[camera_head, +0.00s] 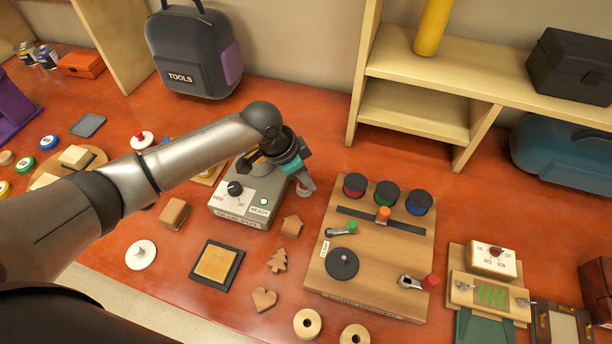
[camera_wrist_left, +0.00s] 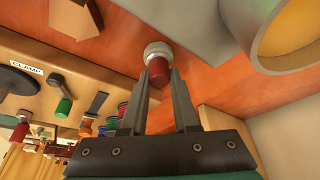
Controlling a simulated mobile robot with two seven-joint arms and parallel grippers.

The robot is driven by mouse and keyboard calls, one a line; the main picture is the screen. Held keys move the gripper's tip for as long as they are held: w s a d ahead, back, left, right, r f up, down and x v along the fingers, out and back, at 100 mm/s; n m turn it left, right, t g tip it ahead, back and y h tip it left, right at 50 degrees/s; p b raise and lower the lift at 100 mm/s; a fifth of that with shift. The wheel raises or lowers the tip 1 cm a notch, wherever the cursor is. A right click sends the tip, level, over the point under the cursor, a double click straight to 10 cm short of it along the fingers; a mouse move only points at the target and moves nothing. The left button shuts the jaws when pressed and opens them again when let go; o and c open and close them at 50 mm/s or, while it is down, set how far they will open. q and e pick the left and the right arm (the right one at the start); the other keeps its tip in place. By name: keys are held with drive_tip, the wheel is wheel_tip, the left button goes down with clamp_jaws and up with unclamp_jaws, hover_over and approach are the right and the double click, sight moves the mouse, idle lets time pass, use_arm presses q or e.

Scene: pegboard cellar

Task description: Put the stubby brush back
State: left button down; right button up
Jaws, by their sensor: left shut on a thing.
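My left gripper (camera_head: 299,173) reaches over the back right corner of a grey box with a dark knob and a READY label (camera_head: 238,192). In the left wrist view its two fingers (camera_wrist_left: 158,84) are closed on a short red thing with a pale round collar (camera_wrist_left: 157,69), which I take to be the stubby brush. In the head view part of it (camera_head: 306,187) shows just below the fingers, close to the orange table. I cannot tell whether it touches the table. Bristles are not clearly visible. My right gripper is out of view.
Right of the gripper lies a wooden board (camera_head: 372,268) with coloured knobs and clamps. Wooden shapes, such as a tree (camera_head: 277,260), lie in front. A TOOLS backpack (camera_head: 195,55) and a shelf (camera_head: 412,110) stand behind. Bare table lies between box and shelf.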

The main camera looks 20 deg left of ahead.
use_arm(q)
drive_tip(key=shift+f, duration=0.1)
drive_tip(key=c, duration=0.7)
unclamp_jaws()
drive_tip(key=shift+o, duration=0.2)
drive_tip(key=shift+a+r, duration=0.1)
drive_tip(key=shift+r, duration=0.4)
drive_tip(key=p+v, duration=0.1)
drive_tip(key=v, duration=1)
drive_tip(key=shift+r+p, duration=0.2)
drive_tip(key=shift+p, duration=0.1)
drive_tip(key=shift+s, duration=0.1)
